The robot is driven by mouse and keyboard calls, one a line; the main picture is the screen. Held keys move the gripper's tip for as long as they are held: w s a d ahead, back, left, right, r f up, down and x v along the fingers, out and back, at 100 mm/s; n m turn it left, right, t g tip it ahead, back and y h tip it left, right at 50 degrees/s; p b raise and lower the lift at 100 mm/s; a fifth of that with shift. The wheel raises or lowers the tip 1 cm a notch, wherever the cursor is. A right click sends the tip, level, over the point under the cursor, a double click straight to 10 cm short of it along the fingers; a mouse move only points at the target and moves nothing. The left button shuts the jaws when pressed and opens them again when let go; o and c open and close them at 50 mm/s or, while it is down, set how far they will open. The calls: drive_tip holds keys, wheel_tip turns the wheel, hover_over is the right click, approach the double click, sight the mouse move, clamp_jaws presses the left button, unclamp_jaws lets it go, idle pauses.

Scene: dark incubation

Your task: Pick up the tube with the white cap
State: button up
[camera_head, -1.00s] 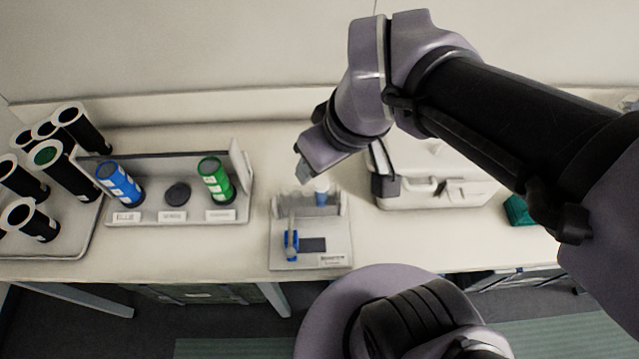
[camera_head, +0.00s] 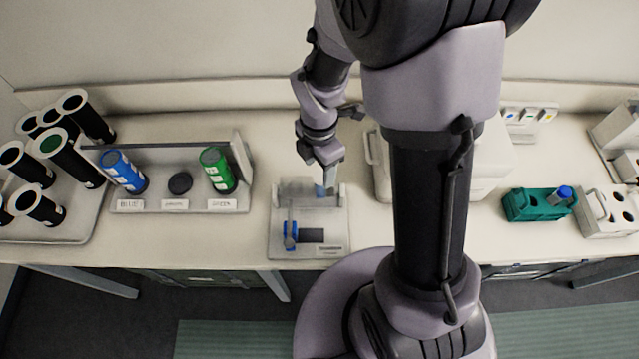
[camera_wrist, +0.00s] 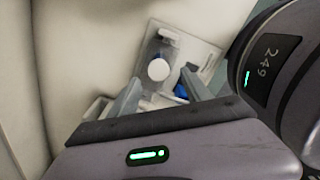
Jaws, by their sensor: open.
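The tube with the white cap (camera_wrist: 158,69) shows in the wrist view as a round white top, seen from above, in the small grey device on the bench. In the head view only a blue part of the tube (camera_head: 320,190) shows, just below my gripper. My gripper (camera_head: 328,178) is above the back right of the grey device (camera_head: 306,252). In the wrist view my gripper (camera_wrist: 158,90) is open, with its two fingers to either side of the white cap in the picture. I cannot tell how high the fingers are above the cap.
A rack (camera_head: 160,205) with a blue and a green cylinder stands left, beside a tray of black tubes (camera_head: 40,232). A white case (camera_head: 381,178) is close on the right, partly behind my arm. A teal rack (camera_head: 528,207) stands further right. The bench front is clear.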

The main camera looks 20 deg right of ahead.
sight(321, 176)
drive_tip(key=f, duration=0.3)
drive_tip(key=f+b, duration=0.1)
drive_tip(key=shift+w+d+f, duration=0.2)
drive_tip(key=shift+d+f, duration=0.05)
drive_tip(key=shift+f, duration=0.1)
drive_tip(key=shift+s+r, duration=0.1)
drive_tip(key=shift+c, duration=0.9)
clamp_jaws()
